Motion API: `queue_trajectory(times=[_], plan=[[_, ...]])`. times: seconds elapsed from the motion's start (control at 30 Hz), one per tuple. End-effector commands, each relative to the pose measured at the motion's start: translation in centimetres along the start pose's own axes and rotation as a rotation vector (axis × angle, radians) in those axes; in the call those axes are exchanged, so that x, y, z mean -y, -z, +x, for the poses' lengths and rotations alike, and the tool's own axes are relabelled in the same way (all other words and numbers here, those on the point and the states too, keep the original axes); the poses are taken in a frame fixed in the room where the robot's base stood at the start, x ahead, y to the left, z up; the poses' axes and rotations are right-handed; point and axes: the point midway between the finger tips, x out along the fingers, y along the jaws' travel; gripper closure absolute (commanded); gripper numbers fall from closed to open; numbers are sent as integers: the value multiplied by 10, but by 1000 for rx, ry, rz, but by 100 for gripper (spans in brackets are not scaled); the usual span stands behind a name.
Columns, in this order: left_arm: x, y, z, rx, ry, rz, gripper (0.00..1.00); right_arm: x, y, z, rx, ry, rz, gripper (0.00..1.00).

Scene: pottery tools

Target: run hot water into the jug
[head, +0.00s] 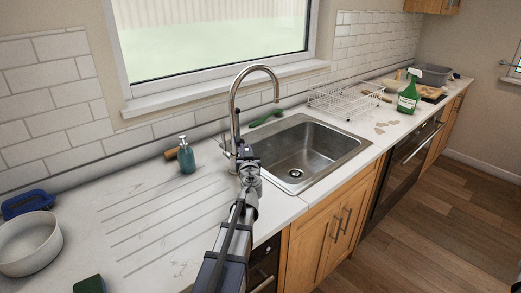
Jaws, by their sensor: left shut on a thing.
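The chrome tap (234,112) stands at the back left corner of the steel sink (312,146), its curved spout over the basin. No water shows below the spout. My left gripper (240,158) is at the foot of the tap, shut on what looks like the tap's handle; the arm and fingers hide most of this spot. The basin looks empty. I see no jug in this view. My right gripper is not in view.
A teal soap bottle (186,156) stands left of the tap, and a green brush (266,118) lies behind the sink. A white bowl (28,245) is at far left. A wire rack (342,99) and green spray bottle (408,94) stand right. The ribbed drainer is clear.

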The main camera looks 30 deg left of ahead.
Motion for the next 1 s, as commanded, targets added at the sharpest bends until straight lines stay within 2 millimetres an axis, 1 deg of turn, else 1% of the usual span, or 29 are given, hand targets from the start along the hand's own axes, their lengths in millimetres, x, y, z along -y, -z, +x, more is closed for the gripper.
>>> queue_trajectory(times=[0.17, 0.37, 0.67, 1.0], plan=[[-3, 1, 2, 26, -3, 36, 100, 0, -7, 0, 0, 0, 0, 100], [-10, 0, 6, 88, -7, 130, 100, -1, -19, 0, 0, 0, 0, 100], [-24, -8, 15, 223, -16, 333, 100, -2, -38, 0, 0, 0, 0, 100], [-38, -26, 24, 401, -28, 603, 100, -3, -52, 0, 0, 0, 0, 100]])
